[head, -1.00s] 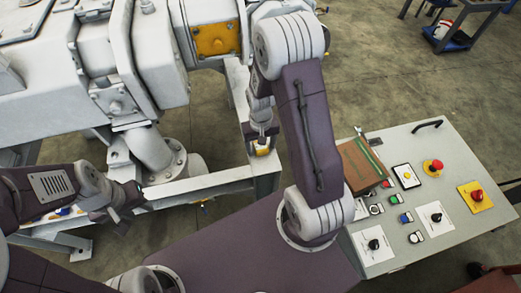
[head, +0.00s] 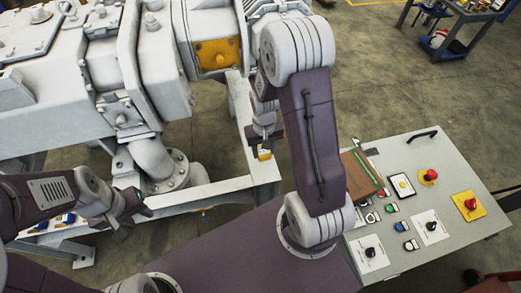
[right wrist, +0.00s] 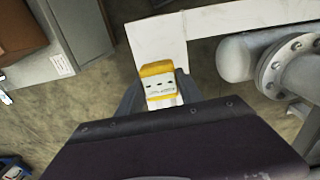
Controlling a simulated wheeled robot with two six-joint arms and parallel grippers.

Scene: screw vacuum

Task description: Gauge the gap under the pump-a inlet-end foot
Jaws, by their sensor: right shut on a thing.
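The large white pump housing (head: 60,105) fills the upper left of the head view, with a flanged pipe (head: 155,160) below it. My right gripper (head: 264,147) points down beside the white support frame (head: 235,186). It is shut on a small yellow-and-white device (head: 264,154), which also shows in the right wrist view (right wrist: 160,85) between the fingers. The device is close to the frame in both views; I cannot tell whether they touch. My left gripper (head: 132,217) is open and empty in front of the frame. I cannot make out the inlet-end foot or its gap.
A grey control panel (head: 400,250) with buttons stands right of my right arm, with a brown box (head: 358,178) at its left edge. A blue cart (head: 440,42) stands far back. Open floor lies behind the panel.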

